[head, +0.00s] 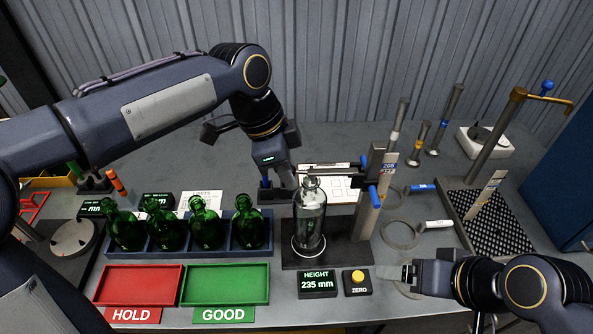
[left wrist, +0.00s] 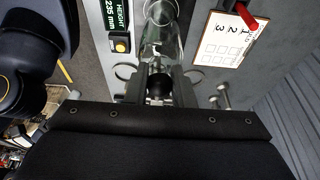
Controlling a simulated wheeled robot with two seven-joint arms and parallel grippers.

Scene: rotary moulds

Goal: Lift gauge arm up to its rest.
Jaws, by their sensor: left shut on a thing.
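The height gauge has a black base, an upright scale post (head: 366,200) with blue knobs, and a thin dark gauge arm (head: 335,168) reaching left from the post. A clear glass bottle (head: 309,222) stands upright on the base under the arm; the left wrist view also shows the bottle (left wrist: 160,40). My left gripper (head: 286,182) is shut on the gauge arm near its free left end, beside the bottle's neck. Its fingers partly hide the grip. The height display (head: 317,283) reads 235 mm. My right gripper (head: 400,271) is low at the right; its finger gap is unclear.
Several green bottles (head: 207,225) stand in a dark rack at left. A red HOLD tray (head: 138,285) and green GOOD tray (head: 226,284) lie in front. The yellow ZERO button (head: 357,277) is near the base. Rings and a brass-topped post (head: 497,137) stand to the right.

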